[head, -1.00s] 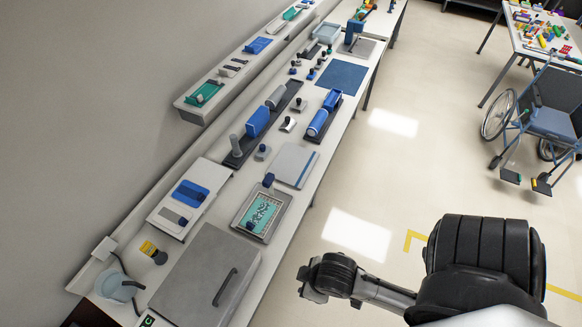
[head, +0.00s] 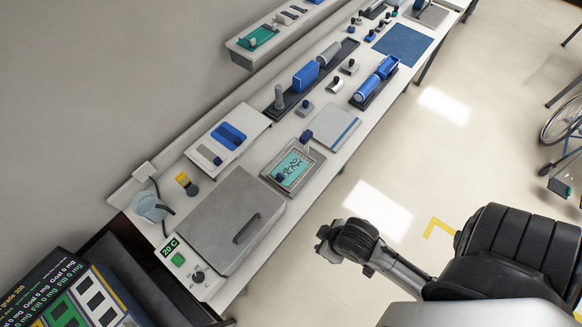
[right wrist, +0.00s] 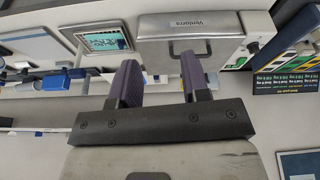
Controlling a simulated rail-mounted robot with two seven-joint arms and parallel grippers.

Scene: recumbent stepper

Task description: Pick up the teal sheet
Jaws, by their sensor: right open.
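The teal sheet (head: 293,168), patterned with pale marks, lies in a grey rectangular frame (head: 268,179) on the long white bench. The sheet also shows upside down in the right wrist view (right wrist: 104,41), toward the upper left. My right gripper (right wrist: 160,78) is open and empty, with its two dark fingers apart and clear of the sheet. In the head view my right arm reaches in from the lower right, over the floor beside the bench. My left gripper is not in view.
A grey lidded box (head: 222,213) with a handle stands near the sheet, with a green-displayed control panel (head: 187,265) at its front. A grey plate (head: 331,128) lies beyond the sheet. A wheelchair (head: 566,130) is at the far right. The floor beside the bench is open.

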